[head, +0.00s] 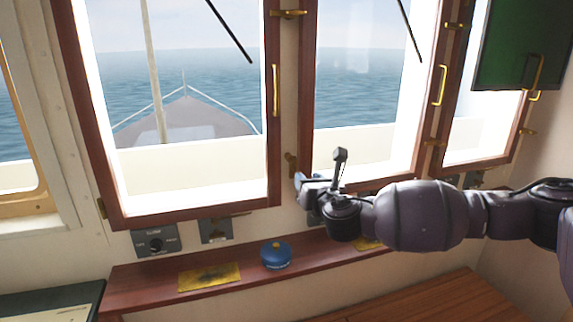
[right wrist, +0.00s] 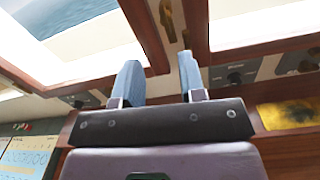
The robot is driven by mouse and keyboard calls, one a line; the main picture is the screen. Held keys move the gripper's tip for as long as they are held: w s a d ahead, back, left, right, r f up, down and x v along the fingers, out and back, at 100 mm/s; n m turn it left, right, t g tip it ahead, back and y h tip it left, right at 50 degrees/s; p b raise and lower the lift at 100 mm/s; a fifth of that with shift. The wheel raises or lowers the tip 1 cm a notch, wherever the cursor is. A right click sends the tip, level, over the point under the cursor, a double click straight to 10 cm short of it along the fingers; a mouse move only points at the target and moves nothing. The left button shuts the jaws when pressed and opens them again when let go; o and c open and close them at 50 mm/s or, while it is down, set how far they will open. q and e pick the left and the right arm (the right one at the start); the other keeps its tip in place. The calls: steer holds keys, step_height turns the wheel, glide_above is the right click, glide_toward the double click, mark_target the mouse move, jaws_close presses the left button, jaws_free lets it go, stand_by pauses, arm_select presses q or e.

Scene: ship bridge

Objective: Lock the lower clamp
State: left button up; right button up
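The lower clamp (head: 291,163) is a small brass fitting low on the white post between two wooden-framed windows. Brass hardware on that post also shows at the top of the right wrist view (right wrist: 168,18), above and beyond my fingertips. My right gripper (head: 299,181) is just below the lower clamp in the head view. Its two pale blue fingers stand apart with nothing between them in the right wrist view (right wrist: 158,72). The upper clamp (head: 288,13) is a brass piece higher on the same post. My left gripper is not in view.
A reddish wooden shelf (head: 140,287) runs below the windows, bearing a blue round object (head: 276,256) and a yellow sheet (head: 209,277). Grey control boxes (head: 156,242) sit on the wall under the sill. A brass handle (head: 275,91) projects from the left window frame.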

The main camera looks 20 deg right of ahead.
mark_target(296, 163)
steer(key=shift+n, duration=0.6)
steer(key=shift+w+p, duration=0.8)
steer(key=shift+w, duration=4.6)
steer(key=shift+d, duration=0.1)
jaws_close()
